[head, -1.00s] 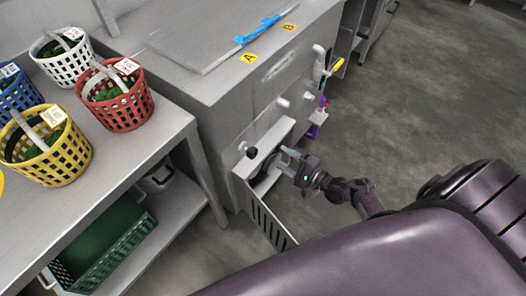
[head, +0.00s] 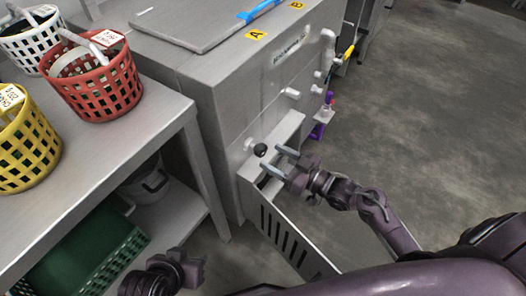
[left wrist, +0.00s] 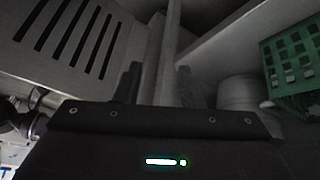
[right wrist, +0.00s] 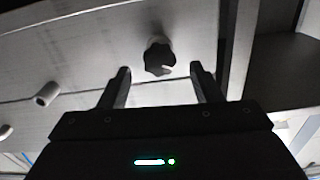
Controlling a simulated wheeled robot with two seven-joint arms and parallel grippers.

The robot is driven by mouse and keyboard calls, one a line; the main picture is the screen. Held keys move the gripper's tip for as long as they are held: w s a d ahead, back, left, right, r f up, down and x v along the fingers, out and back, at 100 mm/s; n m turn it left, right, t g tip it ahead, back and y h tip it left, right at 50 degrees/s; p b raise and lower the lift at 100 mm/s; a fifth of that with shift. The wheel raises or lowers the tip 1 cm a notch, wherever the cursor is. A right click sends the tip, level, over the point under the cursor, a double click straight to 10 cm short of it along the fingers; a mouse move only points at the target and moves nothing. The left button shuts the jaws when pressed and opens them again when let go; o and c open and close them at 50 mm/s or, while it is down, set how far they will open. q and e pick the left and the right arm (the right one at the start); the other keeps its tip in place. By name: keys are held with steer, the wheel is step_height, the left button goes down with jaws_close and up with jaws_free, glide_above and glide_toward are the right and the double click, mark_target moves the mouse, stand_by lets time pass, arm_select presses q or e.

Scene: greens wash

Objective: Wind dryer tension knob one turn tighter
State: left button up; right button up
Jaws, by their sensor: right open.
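The black lobed tension knob (head: 260,150) stands out from the side of the grey steel machine (head: 225,130). In the right wrist view the knob (right wrist: 159,58) shows a pale mark and lies just beyond the fingertips, between their lines. My right gripper (head: 282,161) is open and empty, pointing at the knob with a small gap. Its two fingers also show in the right wrist view (right wrist: 163,82). My left gripper (head: 198,268) is low by the bench; its fingers stand apart in the left wrist view (left wrist: 156,82), with a post behind them.
An open slotted panel (head: 285,238) hangs below the knob. White pegs (head: 290,93) and a yellow-handled tap (head: 349,51) are farther along the machine. Red (head: 97,85), white and yellow baskets stand on the bench at left. A green crate (head: 85,262) is underneath. The floor at right is clear.

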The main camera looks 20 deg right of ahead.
mark_target(264, 152)
steer(key=x, duration=0.3)
steer(key=shift+w+a+b, duration=0.4)
steer(key=shift+w+a, duration=0.05)
steer(key=shift+w, duration=0.1)
arm_select(q)
steer(key=shift+w+d+r+t+h, duration=0.15)
steer(key=shift+w+d+r+t, duration=0.1)
steer(key=shift+w+r+t, duration=0.3)
steer(key=shift+w+d+r+t+h, duration=0.2)
steer(key=shift+w+d+r+t, duration=0.1)
steer(key=shift+w, duration=0.35)
steer(key=shift+w+d+r+t+h, duration=0.2)
steer(key=shift+w+r+t, duration=0.2)
steer(key=shift+w, duration=0.2)
arm_select(e)
steer(key=shift+w+a, duration=0.2)
steer(key=shift+w, duration=0.1)
steer(key=c, duration=1)
arm_select(q)
steer(key=shift+s+a, duration=0.1)
